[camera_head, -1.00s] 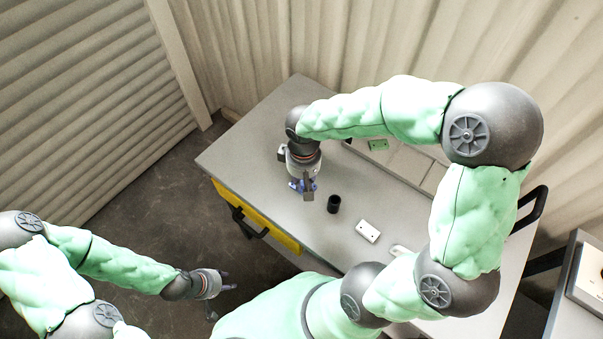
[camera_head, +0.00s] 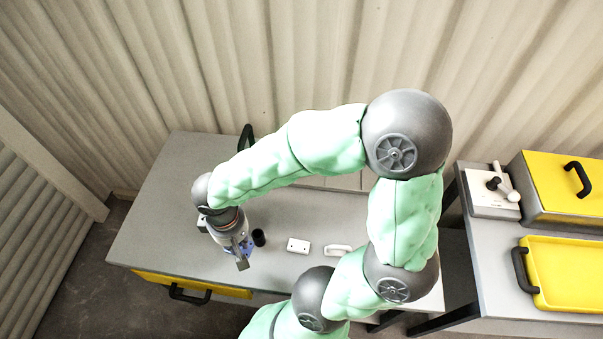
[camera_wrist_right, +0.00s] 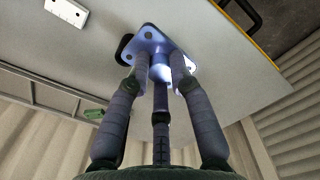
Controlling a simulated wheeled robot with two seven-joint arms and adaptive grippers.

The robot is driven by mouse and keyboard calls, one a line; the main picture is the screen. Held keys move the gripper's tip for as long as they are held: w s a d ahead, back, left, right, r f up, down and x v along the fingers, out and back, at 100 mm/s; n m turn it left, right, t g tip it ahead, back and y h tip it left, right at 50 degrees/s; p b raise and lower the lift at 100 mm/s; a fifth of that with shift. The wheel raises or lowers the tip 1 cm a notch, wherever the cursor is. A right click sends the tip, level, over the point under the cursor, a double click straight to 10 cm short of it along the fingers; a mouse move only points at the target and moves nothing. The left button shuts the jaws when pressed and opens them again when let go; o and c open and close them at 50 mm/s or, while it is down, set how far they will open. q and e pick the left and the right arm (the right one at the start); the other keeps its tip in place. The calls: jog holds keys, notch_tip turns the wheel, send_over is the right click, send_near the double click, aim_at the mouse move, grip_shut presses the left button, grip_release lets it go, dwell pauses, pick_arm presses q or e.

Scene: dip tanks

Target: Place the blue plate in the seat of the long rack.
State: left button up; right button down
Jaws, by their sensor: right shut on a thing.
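My right gripper (camera_head: 240,252) is low over the left part of the grey table, beside a black cup. In the right wrist view its fingers (camera_wrist_right: 162,72) are shut on the blue plate (camera_wrist_right: 152,36), a small flat piece with holes at its corners. In the head view only a bit of blue shows at the fingertips. Whether the plate touches the table is unclear. A long grey frame (camera_wrist_right: 38,92) with a green piece (camera_wrist_right: 94,114) lies along the table in the wrist view; I cannot tell if it is the long rack. My left gripper is out of view.
The black cup (camera_head: 259,237), a white block (camera_head: 298,246) and a white handled thing (camera_head: 338,249) stand in a row right of the gripper. A second table at right bears a white lever box (camera_head: 490,203), a yellow-lidded box (camera_head: 560,190) and a yellow tray (camera_head: 570,272). The table's left end is clear.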

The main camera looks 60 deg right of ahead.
jog(key=s+d+m+p, duration=0.35)
jog(key=d+m, duration=0.45)
jog(key=d, duration=0.5)
jog(key=s+d+m+p, duration=0.2)
jog(key=d+m+p, duration=0.45)
jog(key=d, duration=0.65)
jog(key=shift+m, duration=0.85)
jog(key=w+d+f+b, duration=0.1)
jog(key=w+d+f, duration=0.1)
jog(key=d, duration=0.1)
jog(key=w+d+f+b, duration=0.1)
jog(key=w+d+f, duration=0.1)
jog(key=d+f, duration=0.1)
jog(key=w+d+f+b, duration=0.1)
jog(key=w+d+f, duration=0.1)
jog(key=d, duration=0.3)
jog(key=shift+d+f+b, duration=0.2)
jog(key=shift+f+b, duration=0.1)
jog(key=shift+f, duration=0.3)
jog(key=shift+d+f, duration=0.2)
jog(key=shift+f, duration=0.1)
jog(key=shift+w+d+f+b, duration=0.15)
jog(key=shift+f+b, duration=0.15)
jog(key=shift+f, duration=1.3)
jog(key=shift+f, duration=0.2)
jog(key=c, duration=1.1)
grip_release()
